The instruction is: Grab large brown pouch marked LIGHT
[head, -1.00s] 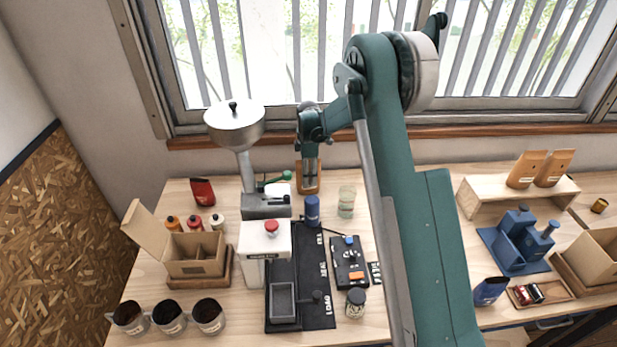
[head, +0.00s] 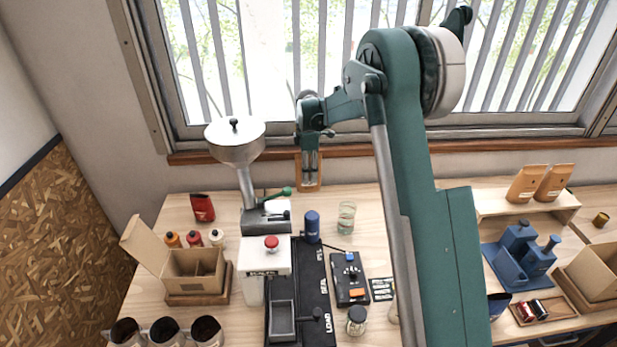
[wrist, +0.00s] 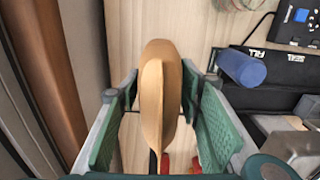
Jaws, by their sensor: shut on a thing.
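My gripper (head: 310,152) is shut on a large brown pouch (head: 301,184), near the window sill behind the table's back edge in the head view. In the wrist view the pouch (wrist: 152,90) stands edge-on between the green finger pads of my gripper (wrist: 160,85). Its marking cannot be read in either view. The pouch appears upright and raised above the table, and the fingers hide part of its face in the head view.
A blue cylinder (head: 312,226), a clear glass (head: 346,217) and a grinder with a funnel hopper (head: 235,140) stand below and beside the pouch. Two other brown pouches (head: 526,184) (head: 554,182) stand on a wooden shelf at right. The window sill (head: 215,157) is close behind.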

